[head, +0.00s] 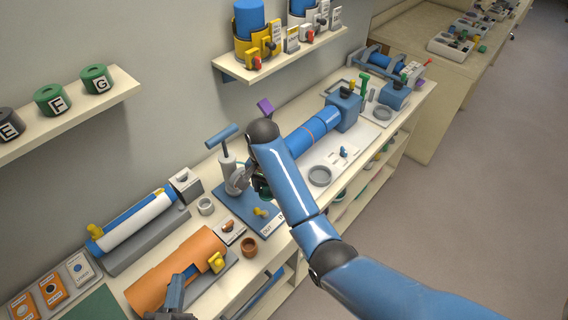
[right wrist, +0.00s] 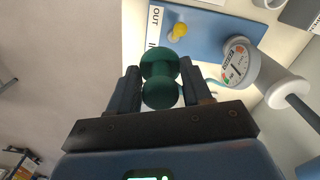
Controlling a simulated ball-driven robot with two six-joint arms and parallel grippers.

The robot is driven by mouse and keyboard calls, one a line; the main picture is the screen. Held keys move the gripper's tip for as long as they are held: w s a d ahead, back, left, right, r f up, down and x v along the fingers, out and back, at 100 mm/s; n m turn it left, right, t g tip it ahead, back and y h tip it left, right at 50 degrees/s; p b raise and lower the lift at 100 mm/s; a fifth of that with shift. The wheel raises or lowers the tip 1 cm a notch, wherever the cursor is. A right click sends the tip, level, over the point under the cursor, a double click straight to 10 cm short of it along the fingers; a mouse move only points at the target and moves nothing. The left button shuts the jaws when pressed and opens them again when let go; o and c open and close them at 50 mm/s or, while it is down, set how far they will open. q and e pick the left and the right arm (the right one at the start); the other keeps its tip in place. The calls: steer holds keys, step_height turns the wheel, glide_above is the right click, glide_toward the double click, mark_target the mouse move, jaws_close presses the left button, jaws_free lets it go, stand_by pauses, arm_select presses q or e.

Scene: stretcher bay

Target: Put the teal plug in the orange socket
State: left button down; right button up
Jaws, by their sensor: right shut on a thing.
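My right gripper (right wrist: 158,82) is shut on the teal plug (right wrist: 160,92), a dark green-teal piece with two rounded ends and a narrower waist. In the head view the right gripper (head: 262,186) hangs over the blue mat beside the hand pump, and the arm hides most of the plug. Orange panels with dark round openings lie at the lower left; the orange socket (head: 53,290) appears to be one of these, well away from the plug. My left gripper (head: 176,300) is partly visible at the bottom, over the orange half-pipe; its jaws are unclear.
The blue mat (head: 228,203) bears a pump with a gauge (right wrist: 240,62) and a yellow knob (right wrist: 179,32). A shelf (head: 75,112) overhangs at left.

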steer(key=s+a+f+n, duration=0.3)
steer(key=s+a+f, duration=0.3)
steer(key=s, duration=0.3)
steer(key=shift+n, duration=0.5)
steer(key=shift+a+f+b, duration=0.2)
steer(key=shift+f+b, duration=0.25)
steer(key=shift+f, duration=2.1)
jaws_close()
steer(key=shift+s+d+r+p, duration=0.1)
steer(key=shift+d+r+p, duration=0.25)
steer(key=shift+d+p, duration=0.1)
steer(key=shift+f+b, duration=0.6)
steer(key=shift+f, duration=0.8)
